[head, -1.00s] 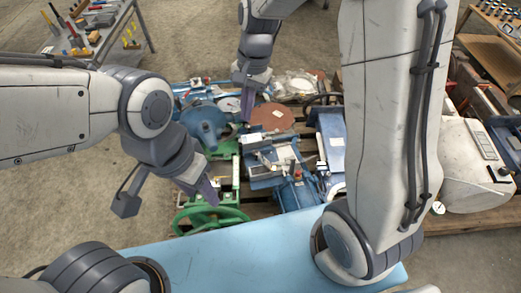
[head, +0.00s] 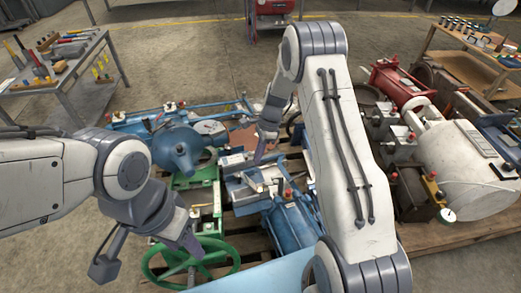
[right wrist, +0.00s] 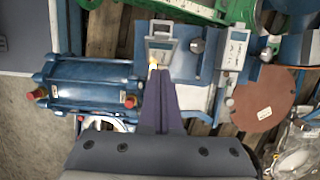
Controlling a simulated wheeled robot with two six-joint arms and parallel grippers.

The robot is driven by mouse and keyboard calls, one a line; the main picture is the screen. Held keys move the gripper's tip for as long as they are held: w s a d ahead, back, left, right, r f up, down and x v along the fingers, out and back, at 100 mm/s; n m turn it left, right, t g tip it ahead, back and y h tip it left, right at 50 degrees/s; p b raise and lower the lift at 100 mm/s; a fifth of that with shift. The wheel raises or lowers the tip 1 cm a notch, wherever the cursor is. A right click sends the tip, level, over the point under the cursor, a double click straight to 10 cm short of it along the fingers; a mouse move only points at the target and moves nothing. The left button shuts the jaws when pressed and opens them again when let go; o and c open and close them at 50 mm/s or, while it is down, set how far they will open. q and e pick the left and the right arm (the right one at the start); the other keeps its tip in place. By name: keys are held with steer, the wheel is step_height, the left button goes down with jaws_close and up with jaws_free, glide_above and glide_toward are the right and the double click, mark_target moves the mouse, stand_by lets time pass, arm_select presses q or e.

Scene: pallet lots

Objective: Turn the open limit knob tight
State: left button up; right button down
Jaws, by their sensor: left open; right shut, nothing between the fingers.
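I cannot tell which small part is the open limit knob. In the right wrist view a silver round knob (right wrist: 196,46) sits on a blue device beside a grey box with a window (right wrist: 160,50). A small yellow piece (right wrist: 153,65) shows right at the fingertips. My right gripper (right wrist: 158,76) is shut and empty, pointing at the lower edge of that box; contact cannot be told. In the head view the right gripper (head: 258,158) is over the blue device (head: 250,190). My left gripper (head: 192,250) is open and empty above the green handwheel (head: 150,262).
A blue cylinder with red caps (head: 292,222) lies beside the blue device, also in the right wrist view (right wrist: 90,85). A brown disc (right wrist: 263,98) lies to the right there. Another pallet with red and white machines (head: 465,170) stands right. A tool table (head: 60,75) stands back left.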

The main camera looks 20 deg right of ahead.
mark_target(243, 176)
steer(key=a+f, duration=0.1)
steer(key=a+f+b, duration=0.1)
steer(key=a+f, duration=0.1)
steer(key=shift+s+f, duration=0.15)
steer(key=shift+f, duration=0.15)
steer(key=shift+a+f+b, duration=0.25)
steer(key=shift+a+b, duration=0.15)
steer(key=shift+a, duration=0.2)
arm_select(q)
step_height(243, 176, down, 2)
steer(key=shift+f, duration=0.25)
steer(key=shift+r, duration=0.15)
arm_select(e)
steer(key=shift+a, duration=0.1)
steer(key=shift+a+r+p, duration=0.1)
steer(key=shift+p, duration=0.35)
arm_select(q)
step_height(243, 176, up, 6)
steer(key=a+p, duration=0.1)
steer(key=p, duration=0.5)
step_height(243, 176, down, 7)
steer(key=d+b, duration=0.2)
steer(key=b, duration=0.5)
arm_select(e)
steer(key=a+f+h, duration=0.7)
steer(key=a+f, duration=0.2)
steer(key=shift+s+a+f+h, duration=0.15)
steer(key=shift+s+f+h, duration=0.2)
steer(key=shift+f+h, duration=0.05)
